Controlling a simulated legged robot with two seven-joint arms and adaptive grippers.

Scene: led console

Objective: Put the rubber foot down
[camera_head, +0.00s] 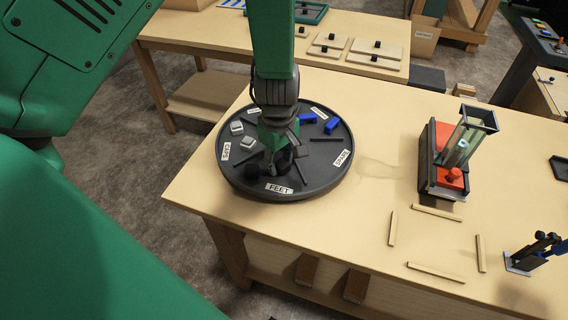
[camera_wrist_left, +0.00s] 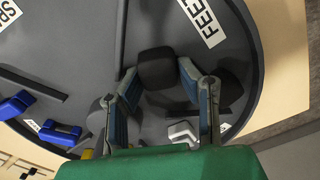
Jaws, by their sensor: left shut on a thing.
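My left gripper (camera_head: 283,158) reaches down from above over the FEET section of a round dark tray (camera_head: 240,186). In the left wrist view its fingers (camera_wrist_left: 166,84) are closed on a black rubber foot (camera_wrist_left: 158,68), low over the tray near the FEET label (camera_wrist_left: 200,20). I cannot tell whether the foot touches the tray floor. A second dark foot (camera_head: 252,171) lies in the tray to the left of the gripper; a finger partly hides it in the wrist view (camera_wrist_left: 228,86). My right gripper is not in view.
The tray also holds pale caps (camera_head: 237,127) and blue parts (camera_head: 331,125), split by thin dividers. To the right stand a red-and-black fixture (camera_head: 452,172), wooden strips (camera_head: 435,272) and a blue-and-black clamp (camera_head: 538,254). The table between tray and fixture is clear.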

